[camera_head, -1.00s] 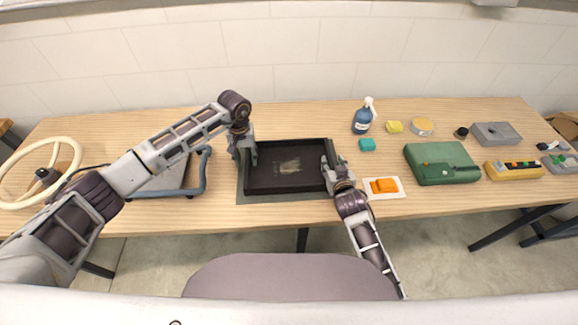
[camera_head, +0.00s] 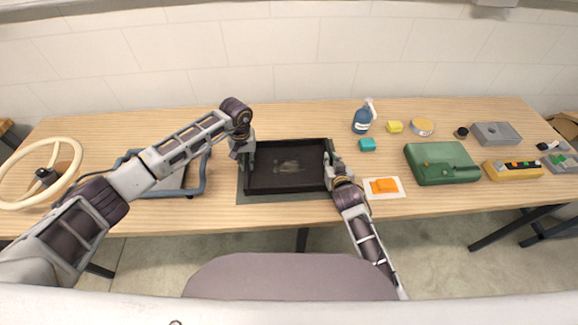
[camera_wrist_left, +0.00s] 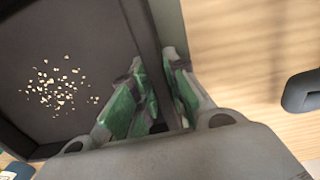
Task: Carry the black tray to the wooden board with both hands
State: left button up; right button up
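The black tray (camera_head: 290,181) lies flat on a thin grey mat (camera_head: 262,198) near the table's front edge. Small pale bits lie on its floor, clearer in the left wrist view (camera_wrist_left: 30,20). My left gripper (camera_head: 243,153) is at the tray's left wall, its green-padded fingers (camera_wrist_left: 158,85) on both sides of that wall and shut on it. My right gripper (camera_head: 329,163) is at the right wall and looks narrowed onto it; the contact is small in view. I cannot make out a separate wooden board.
Left of the tray are a blue-grey framed scale (camera_head: 203,177) and a cream ring (camera_head: 75,170). Right are an orange item on a white card (camera_head: 398,192), a teal block (camera_head: 367,145), a spray bottle (camera_head: 362,122) and a green case (camera_head: 441,163). The wooden table (camera_head: 300,113) is clear behind the tray.

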pick_arm(q)
grip_shut()
pick_arm(e)
grip_shut()
pick_arm(q)
jog(key=shift+r, duration=0.1)
pick_arm(e)
jog(key=shift+r, duration=0.1)
